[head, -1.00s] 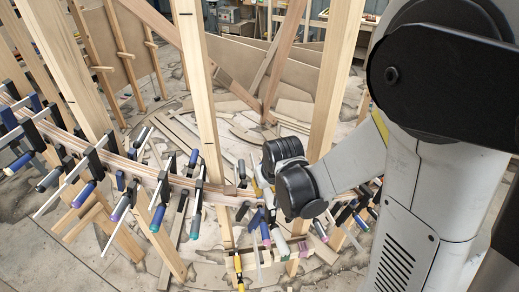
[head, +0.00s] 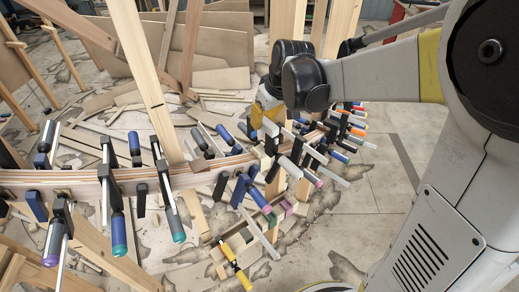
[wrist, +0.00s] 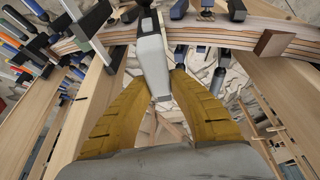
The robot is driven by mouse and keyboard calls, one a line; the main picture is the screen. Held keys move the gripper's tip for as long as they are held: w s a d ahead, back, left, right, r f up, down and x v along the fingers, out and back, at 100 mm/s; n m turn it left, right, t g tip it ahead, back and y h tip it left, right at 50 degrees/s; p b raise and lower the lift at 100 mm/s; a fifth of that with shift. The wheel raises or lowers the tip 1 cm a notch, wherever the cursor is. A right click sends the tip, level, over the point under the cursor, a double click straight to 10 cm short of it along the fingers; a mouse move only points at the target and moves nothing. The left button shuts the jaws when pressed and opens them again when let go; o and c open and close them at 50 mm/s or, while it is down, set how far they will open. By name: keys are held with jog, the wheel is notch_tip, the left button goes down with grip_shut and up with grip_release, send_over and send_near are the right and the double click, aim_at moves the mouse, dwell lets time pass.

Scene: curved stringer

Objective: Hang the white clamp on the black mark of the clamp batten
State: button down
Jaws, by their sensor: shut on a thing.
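My gripper (wrist: 154,82) has yellow fingers closed on the white clamp (wrist: 151,50), whose white handle sits between the fingertips in the wrist view. The clamp's dark upper part is by the laminated curved stringer (wrist: 225,36); I cannot tell whether it touches. In the head view my gripper (head: 262,113) is at the stringer among many clamps, and the white clamp is hard to single out there. A low wooden batten (head: 222,262) with a yellow-handled clamp (head: 236,263) lies below; I cannot tell for sure that it is the clamp batten. No black mark is clear on it.
Several clamps with blue, teal and purple handles grip the stringer (head: 85,181) and project towards me. Upright wooden posts (head: 150,80) stand around it, some with dark marks. Loose boards lie on the floor behind. Open floor (head: 370,215) shows at right.

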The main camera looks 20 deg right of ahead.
notch_tip(320, 180, down, 10)
jog(key=shift+w+r+b, duration=0.1)
jog(key=shift+r+b, duration=0.05)
jog(key=shift+b, duration=0.5)
jog(key=c, duration=1.3)
grip_release()
jog(key=shift+c, duration=0.2)
